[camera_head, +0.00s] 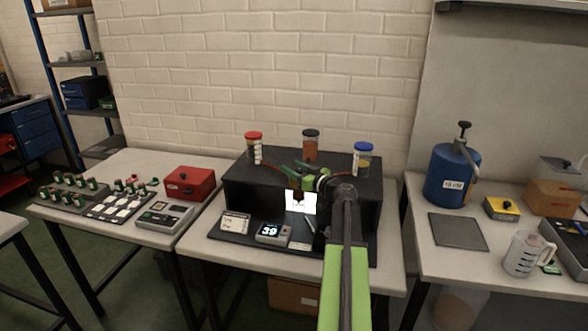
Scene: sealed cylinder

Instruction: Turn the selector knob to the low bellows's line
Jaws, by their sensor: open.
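A black box (240,192) stands on the middle table. On its top are three clear cylinders: one with a red cap (253,148) at the left, one with a dark cap (310,146) at the middle, and one with a blue cap (362,160) at the right. Which bellows is low I cannot tell at this size. My gripper (303,181) is open, with green fingers, in front of the upper front of the box. The selector knob cannot be made out; my gripper and arm cover that part. I cannot tell whether my fingers touch anything.
A red case (190,183) stands on the left table. A blue tank (452,175) and a measuring jug (524,254) stand on the right table.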

